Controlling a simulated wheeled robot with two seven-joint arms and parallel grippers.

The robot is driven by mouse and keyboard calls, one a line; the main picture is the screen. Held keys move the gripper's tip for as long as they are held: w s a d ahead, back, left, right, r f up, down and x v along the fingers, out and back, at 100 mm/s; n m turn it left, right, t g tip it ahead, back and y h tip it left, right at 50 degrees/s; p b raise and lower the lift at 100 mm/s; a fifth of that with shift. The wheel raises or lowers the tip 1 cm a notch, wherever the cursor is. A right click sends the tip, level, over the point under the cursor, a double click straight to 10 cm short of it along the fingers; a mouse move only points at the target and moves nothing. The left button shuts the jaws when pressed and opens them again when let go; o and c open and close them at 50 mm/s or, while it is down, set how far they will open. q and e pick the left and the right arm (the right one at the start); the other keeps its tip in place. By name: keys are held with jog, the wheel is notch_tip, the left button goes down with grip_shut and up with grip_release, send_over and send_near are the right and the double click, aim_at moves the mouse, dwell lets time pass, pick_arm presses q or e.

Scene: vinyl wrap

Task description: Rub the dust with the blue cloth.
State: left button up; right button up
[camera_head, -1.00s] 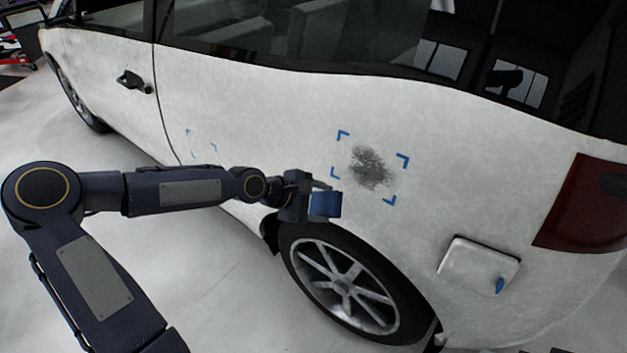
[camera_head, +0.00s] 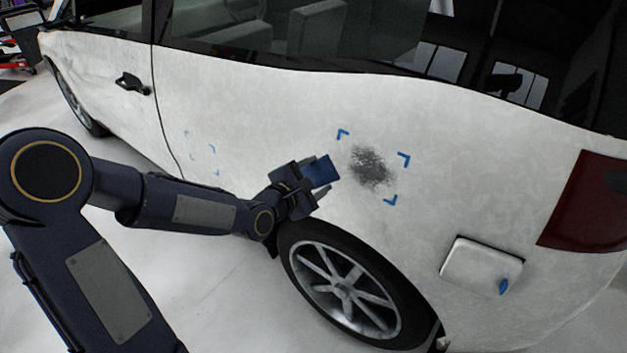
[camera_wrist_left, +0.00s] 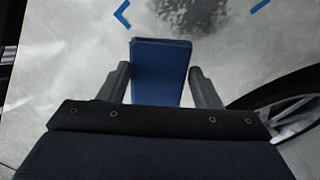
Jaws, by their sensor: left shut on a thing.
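The dust (camera_head: 372,168) is a dark grey smudge on the white car's rear side panel, framed by blue corner marks. It also shows at the top of the left wrist view (camera_wrist_left: 192,14). My left gripper (camera_head: 312,182) is just left of the dust, beside the panel. It is shut on the blue cloth (camera_head: 321,171), a folded blue pad. In the left wrist view the cloth (camera_wrist_left: 160,72) sticks out between the two fingers toward the panel, short of the dust. I cannot tell whether the cloth touches the panel. My right gripper is not in view.
The white car (camera_head: 250,120) fills most of the view. Its rear wheel (camera_head: 345,285) is below the gripper. A pale flap (camera_head: 481,265) with a blue tab stands out at the lower right. Fainter blue corner marks (camera_head: 201,152) are further left on the panel.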

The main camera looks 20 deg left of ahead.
pick_arm(q)
jog(key=shift+x, duration=2.6)
jog(key=shift+b+x, duration=0.55)
jog(key=shift+x, duration=0.35)
jog(key=shift+d, duration=0.1)
